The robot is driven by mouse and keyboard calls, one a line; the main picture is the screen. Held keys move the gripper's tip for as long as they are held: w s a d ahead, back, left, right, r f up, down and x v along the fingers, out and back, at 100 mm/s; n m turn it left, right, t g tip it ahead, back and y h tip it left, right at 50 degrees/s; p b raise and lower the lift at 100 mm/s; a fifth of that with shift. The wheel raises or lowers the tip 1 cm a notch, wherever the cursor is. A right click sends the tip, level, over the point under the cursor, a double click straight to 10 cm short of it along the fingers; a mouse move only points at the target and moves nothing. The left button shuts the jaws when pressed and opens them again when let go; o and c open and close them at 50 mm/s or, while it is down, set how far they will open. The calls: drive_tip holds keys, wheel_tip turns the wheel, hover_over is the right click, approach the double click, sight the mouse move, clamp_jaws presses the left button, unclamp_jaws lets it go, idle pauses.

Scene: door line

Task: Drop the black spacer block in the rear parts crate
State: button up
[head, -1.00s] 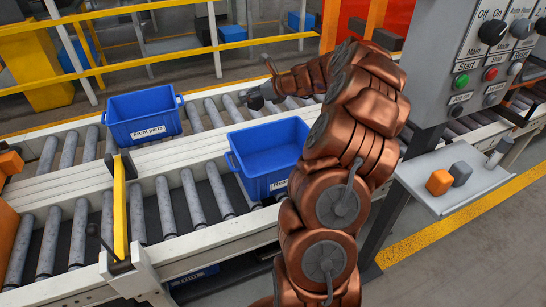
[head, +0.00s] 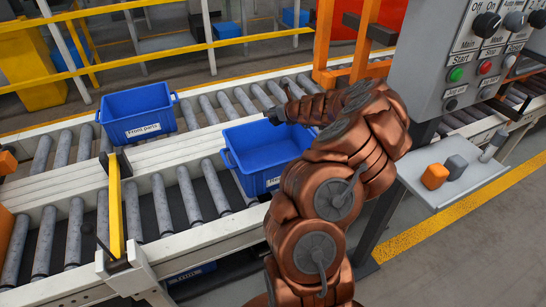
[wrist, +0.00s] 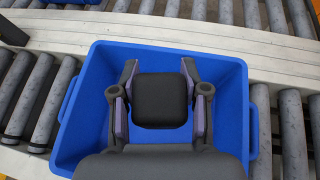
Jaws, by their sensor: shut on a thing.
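The black spacer block (wrist: 160,98) sits between the two fingers of my gripper (wrist: 159,76) in the wrist view. My gripper is shut on it. Below the block, the blue walls of a crate (wrist: 228,112) surround it in the picture, and the block appears above the crate's opening. The crate's label is partly hidden by my arm. The block cannot be told apart from the gripper there.
Another blue crate (head: 137,128), labelled Front parts, stands on the farther roller line. A yellow bar (head: 116,205) stands left of the nearer crate.

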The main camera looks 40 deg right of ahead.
drive_tip(key=shift+f+b, duration=2.25)
drive_tip(key=shift+f, duration=0.2)
drive_tip(key=o, duration=1.2)
drive_tip(key=shift+o, duration=0.2)
drive_tip(key=shift+s+r, duration=0.1)
drive_tip(key=v, duration=1.1)
drive_tip(key=shift+s, duration=0.4)
drive_tip(key=shift+a+r, duration=0.1)
